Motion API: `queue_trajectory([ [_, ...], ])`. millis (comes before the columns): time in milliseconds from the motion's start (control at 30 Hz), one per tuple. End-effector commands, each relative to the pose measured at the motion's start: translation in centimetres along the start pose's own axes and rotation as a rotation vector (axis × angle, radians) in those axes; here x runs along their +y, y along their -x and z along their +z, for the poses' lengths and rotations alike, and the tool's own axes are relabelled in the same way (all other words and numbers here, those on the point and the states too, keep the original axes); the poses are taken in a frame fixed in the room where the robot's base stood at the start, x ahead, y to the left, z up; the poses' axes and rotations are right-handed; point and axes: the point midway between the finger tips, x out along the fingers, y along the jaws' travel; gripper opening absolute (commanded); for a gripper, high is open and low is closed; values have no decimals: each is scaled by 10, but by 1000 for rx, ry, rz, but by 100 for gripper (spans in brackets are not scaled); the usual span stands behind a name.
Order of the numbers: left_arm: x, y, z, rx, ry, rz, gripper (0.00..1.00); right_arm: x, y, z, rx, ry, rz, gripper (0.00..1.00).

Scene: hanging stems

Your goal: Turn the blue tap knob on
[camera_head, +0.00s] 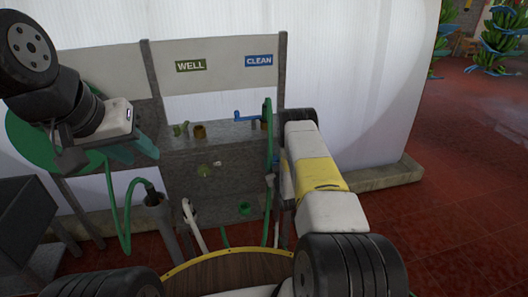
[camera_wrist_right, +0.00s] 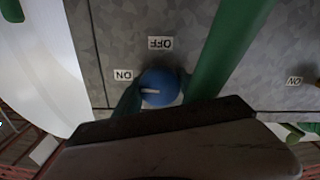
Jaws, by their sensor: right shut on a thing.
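The blue tap knob (camera_wrist_right: 158,88) is round and sits on a grey panel in the right wrist view. A short white mark on it points left, toward the side with the upside-down ON label (camera_wrist_right: 123,75). The OFF label (camera_wrist_right: 160,43) is above the knob. My right gripper's dark green fingers (camera_wrist_right: 157,97) are on either side of the knob, shut on it. In the head view my right arm hides the knob and this gripper. My left gripper (camera_head: 133,150) is at the left, its teal fingers apart and empty, away from the knob.
The grey stand (camera_head: 215,150) carries WELL (camera_head: 191,65) and CLEAN (camera_head: 259,60) signs and a blue lever-like fitting (camera_head: 250,118). A green hose (camera_wrist_right: 228,50) runs close right of the knob. Another green hose (camera_head: 124,235) hangs at the left. Red floor (camera_head: 450,160) is clear at right.

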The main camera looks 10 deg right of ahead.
Motion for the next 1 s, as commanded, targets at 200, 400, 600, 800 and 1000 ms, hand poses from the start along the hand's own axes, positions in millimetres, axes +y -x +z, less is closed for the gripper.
queue_trajectory([
  [200, 0, 0, 0, 0, 0, 0, 36, 1, 1, 2, -4, 11, 1, 7],
  [400, 0, 0, 0, 0, 0, 0, 36, 1, 1, 2, -5, 11, 1, 7],
  [600, 0, 0, 0, 0, 0, 0, 36, 1, 1, 2, -3, 10, 1, 69],
  [800, 0, 0, 0, 0, 0, 0, 36, 0, 0, 1, -2, 9, 0, 69],
  [1000, 0, 0, 0, 0, 0, 0, 36, 0, 14, 2, -4, 10, 0, 69],
])
